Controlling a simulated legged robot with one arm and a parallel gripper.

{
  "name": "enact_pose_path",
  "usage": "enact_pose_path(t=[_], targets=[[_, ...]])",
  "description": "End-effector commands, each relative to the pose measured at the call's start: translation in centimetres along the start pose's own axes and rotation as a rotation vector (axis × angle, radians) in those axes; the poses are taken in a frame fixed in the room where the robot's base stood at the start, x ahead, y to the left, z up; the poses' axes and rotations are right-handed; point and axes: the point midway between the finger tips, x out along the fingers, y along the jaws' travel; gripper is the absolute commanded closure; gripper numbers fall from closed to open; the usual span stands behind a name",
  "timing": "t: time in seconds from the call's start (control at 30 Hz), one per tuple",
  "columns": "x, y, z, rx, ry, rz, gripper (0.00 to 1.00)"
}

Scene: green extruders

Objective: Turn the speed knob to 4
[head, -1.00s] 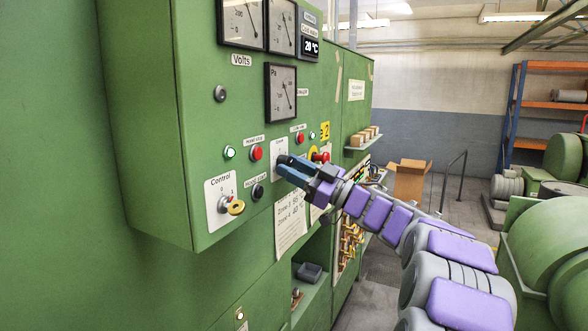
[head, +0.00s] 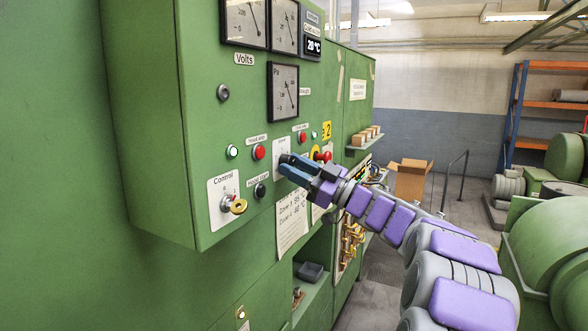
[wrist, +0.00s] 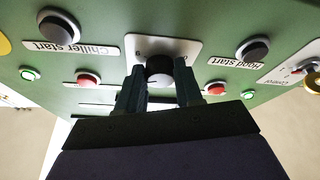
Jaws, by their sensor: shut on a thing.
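The speed knob (wrist: 159,68) is dark with a light pointer mark and sits on a white plate (wrist: 163,47) in the wrist view. My gripper (wrist: 159,84) has its two fingers on either side of the knob, shut on it. In the head view my gripper (head: 284,164) reaches the green panel from the right and hides the knob. Only part of the white plate (head: 280,147) shows there.
The green cabinet (head: 150,120) carries a Control switch (head: 233,204) with a yellow key tag left of my gripper. A red button (head: 258,152) and a red mushroom button (head: 323,157) are close by. A small shelf with boxes (head: 362,136) juts out farther right.

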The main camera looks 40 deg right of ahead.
Motion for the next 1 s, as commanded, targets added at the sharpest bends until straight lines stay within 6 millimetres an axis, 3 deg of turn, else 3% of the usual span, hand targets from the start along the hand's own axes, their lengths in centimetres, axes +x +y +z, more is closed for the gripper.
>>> enact_pose_path(t=[0.4, 0.43, 0.6, 0.7, 1.0], targets=[[-0.10, 0.10, -0.11, -0.001, 0.002, 0.003, 0.95], [-0.10, 0.10, -0.11, -0.001, 0.002, 0.003, 0.64], [-0.02, 0.09, -0.04, -0.001, 0.001, 0.002, 0.47], [0.08, 0.10, 0.07, 0.000, 0.000, 0.002, 0.40], [-0.21, -0.11, 0.05, -0.002, -0.001, 0.001, 0.40]])
